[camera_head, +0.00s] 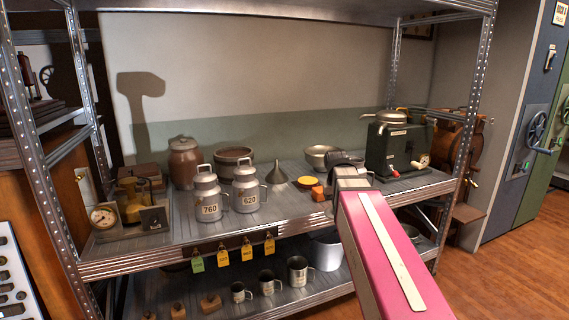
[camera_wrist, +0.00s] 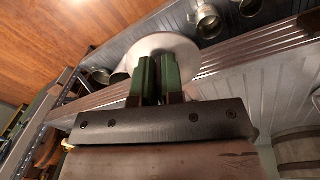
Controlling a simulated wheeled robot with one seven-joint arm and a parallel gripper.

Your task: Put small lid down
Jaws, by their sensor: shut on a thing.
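My gripper (camera_wrist: 157,65) has two green fingers close together. A pale, round, disc-like thing, which I take to be the small lid (camera_wrist: 161,41), shows right at the fingertips in the wrist view. The fingers cover part of it, and its grip point is hidden. In the head view my gripper (camera_head: 348,178) is over the front right part of the upper shelf (camera_head: 270,222). My pink arm reaches up to it from the lower right. The held thing cannot be made out clearly there.
Mugs (camera_head: 298,271) and a white pot (camera_head: 327,254) are on the lower shelf.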

